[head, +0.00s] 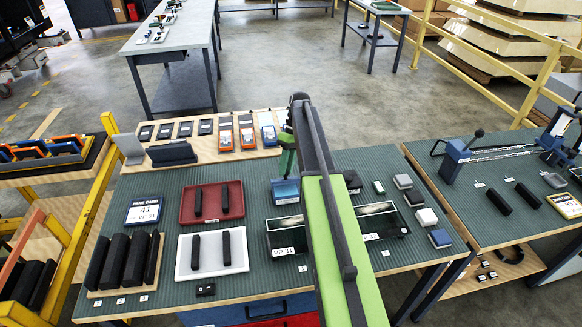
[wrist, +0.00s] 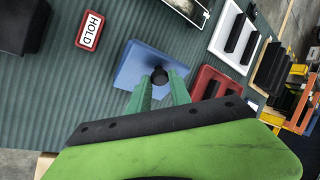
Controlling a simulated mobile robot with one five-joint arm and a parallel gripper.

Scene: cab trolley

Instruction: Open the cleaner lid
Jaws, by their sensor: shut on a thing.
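The cleaner is a small blue box (head: 286,191) with a pale label on its front, standing on the green ribbed bench mat behind the clear bins. In the wrist view its blue top (wrist: 132,72) carries a round black knob (wrist: 159,76). My gripper (head: 286,168) comes down onto the box from above. In the wrist view the green fingers of my gripper (wrist: 160,86) are closed on either side of the knob. I cannot tell whether the lid is raised from the box. My arm hides part of the bench right of it.
A red tray (head: 237,213) and a white tray (head: 183,262) hold black bars to the left. Clear bins (head: 284,252) stand in front. A red HOLD sign (wrist: 91,31) lies near the box. A wooden shelf with devices (head: 225,141) is behind.

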